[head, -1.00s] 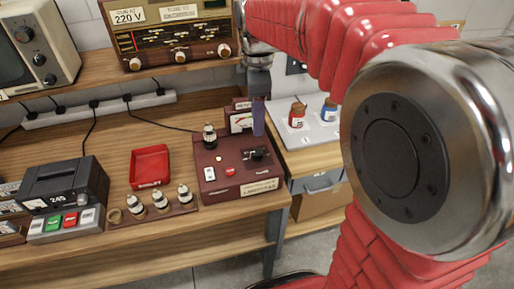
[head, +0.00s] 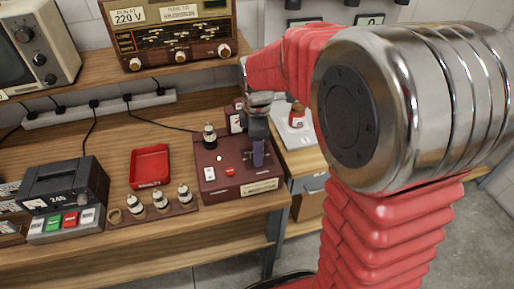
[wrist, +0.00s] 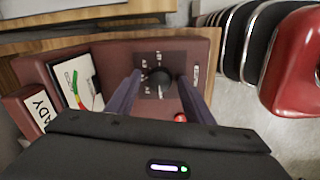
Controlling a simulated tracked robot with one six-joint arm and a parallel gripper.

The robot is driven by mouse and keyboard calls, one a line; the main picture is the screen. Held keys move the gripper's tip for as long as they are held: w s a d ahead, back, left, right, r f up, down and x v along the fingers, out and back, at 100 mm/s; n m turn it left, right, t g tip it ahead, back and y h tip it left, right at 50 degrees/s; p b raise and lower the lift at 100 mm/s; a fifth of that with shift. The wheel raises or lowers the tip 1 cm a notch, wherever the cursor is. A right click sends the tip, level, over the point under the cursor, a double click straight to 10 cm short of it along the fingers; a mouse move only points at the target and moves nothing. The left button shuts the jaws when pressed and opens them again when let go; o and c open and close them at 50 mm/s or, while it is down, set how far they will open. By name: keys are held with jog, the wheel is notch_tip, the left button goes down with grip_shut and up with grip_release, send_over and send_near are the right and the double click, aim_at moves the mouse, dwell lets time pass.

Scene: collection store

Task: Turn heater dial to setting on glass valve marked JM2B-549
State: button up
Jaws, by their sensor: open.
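The maroon tester (head: 215,188) stands on the bench, with a meter that also shows in the wrist view (wrist: 77,80). Its black heater dial (wrist: 158,80) has small white marks around it, too small to read. My gripper (wrist: 159,77) is open, its two purple fingers either side of the dial, apparently just above it; contact cannot be told. In the head view my gripper (head: 259,155) hides the dial. A glass valve with a dark top (head: 209,135) stands upright on the tester's back left. Its marking is not legible.
Several valves (head: 160,203) stand in a wooden rack left of the tester. A red tray (head: 150,167) lies behind the rack. A label printer (head: 65,190) reading 245 is at the left. A radio (head: 175,35) is on the shelf. A red-labelled jar (head: 296,116) stands at right.

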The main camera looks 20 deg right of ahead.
jog(key=c, duration=1)
jog(key=shift+c, duration=0.2)
